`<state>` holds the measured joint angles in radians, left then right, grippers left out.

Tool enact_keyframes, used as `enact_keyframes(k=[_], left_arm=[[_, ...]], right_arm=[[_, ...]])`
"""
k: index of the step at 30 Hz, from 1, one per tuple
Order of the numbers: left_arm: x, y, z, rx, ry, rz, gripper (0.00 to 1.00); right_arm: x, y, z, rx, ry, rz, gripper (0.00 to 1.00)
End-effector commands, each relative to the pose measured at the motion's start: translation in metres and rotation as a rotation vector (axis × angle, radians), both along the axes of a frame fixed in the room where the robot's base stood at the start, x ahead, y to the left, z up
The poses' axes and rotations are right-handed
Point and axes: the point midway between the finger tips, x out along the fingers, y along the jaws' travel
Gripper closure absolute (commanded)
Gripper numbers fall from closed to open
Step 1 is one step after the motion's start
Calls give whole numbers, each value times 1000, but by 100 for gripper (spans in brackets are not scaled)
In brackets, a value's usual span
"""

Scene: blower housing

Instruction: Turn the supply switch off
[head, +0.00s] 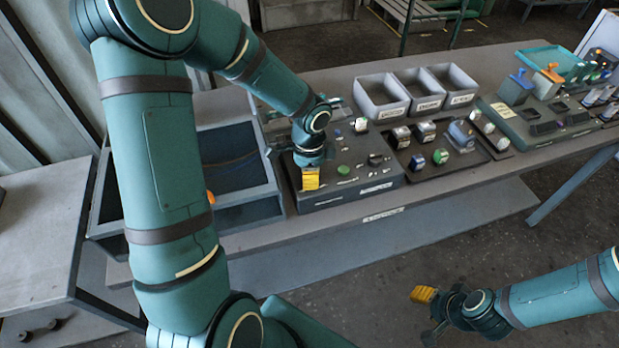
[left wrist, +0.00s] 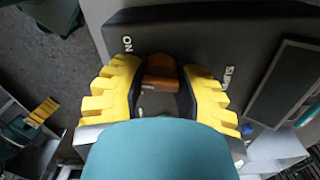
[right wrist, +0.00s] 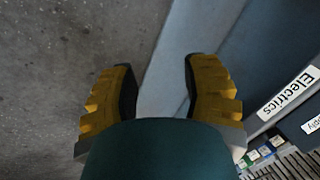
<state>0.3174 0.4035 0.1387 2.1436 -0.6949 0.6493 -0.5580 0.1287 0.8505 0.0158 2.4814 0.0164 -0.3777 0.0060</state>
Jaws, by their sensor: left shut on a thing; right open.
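The supply switch has an orange-brown knob (left wrist: 161,72) on a dark panel (head: 373,187). "ON" is printed to one side of it, and a partly hidden label starting "SUP" to the other. My left gripper (head: 310,180) is down on the panel's left end and shut on the knob, with a yellow finger on either side in the left wrist view. In the head view the gripper hides the knob. My right gripper (head: 428,314) is open and empty, out over the floor in front of the bench; its two fingers stand apart in the right wrist view (right wrist: 158,90).
A blue open bin (head: 275,208) stands left of the panel. Right of it is a dark tray (head: 463,163) with several small parts, with grey bins (head: 383,95) behind. A green fixture (head: 530,130) is further right. Floor around my right gripper is clear.

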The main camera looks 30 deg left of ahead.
Motion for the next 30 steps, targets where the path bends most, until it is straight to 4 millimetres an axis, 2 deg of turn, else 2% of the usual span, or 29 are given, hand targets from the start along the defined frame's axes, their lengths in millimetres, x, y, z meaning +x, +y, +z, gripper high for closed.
enact_keyframes(k=[1, 15, 30], left_arm=[[1, 0, -2, 2, -4, 41, 100], [0, 0, -2, 0, -4, 488, 100], [0, 0, -1, -1, 0, 892, 100]], right_arm=[[0, 0, -7, -1, 0, 0, 53], [-10, 2, -35, 5, 22, 19, 53], [-16, 3, -52, 9, 36, 29, 53]])
